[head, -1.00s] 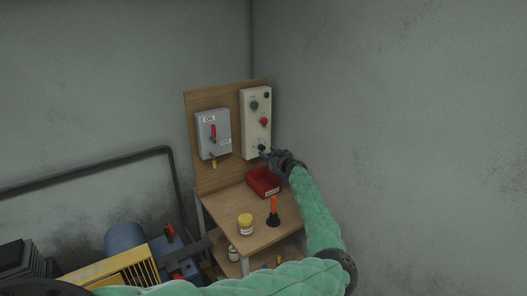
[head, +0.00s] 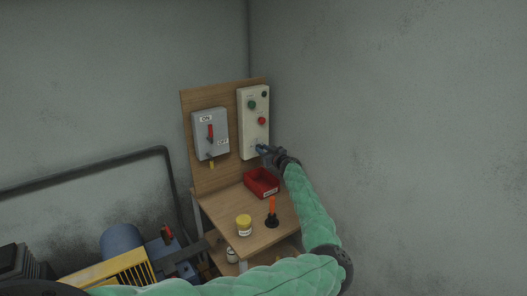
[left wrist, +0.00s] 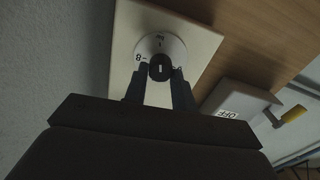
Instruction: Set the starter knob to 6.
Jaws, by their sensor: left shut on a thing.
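The starter knob (left wrist: 160,68) is small and black with a white line, on a round white dial (left wrist: 148,46). The line runs roughly up and down in the left wrist view. An 8 shows at the dial's left; a mark on the right is partly covered by a finger. The dial is low on the cream starter box (head: 252,128). My left gripper (head: 262,150) is at the box's lower end, shut on the knob; its fingers (left wrist: 159,78) flank the knob in the left wrist view. My right gripper is not in view.
A grey switch box (head: 203,146) with a red lever is left of the starter box on the wooden board (head: 190,112). Below, a red bin (head: 264,178), a yellow-lidded jar (head: 244,225) and an orange-handled tool (head: 272,210) stand on the bench. The wall is close at right.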

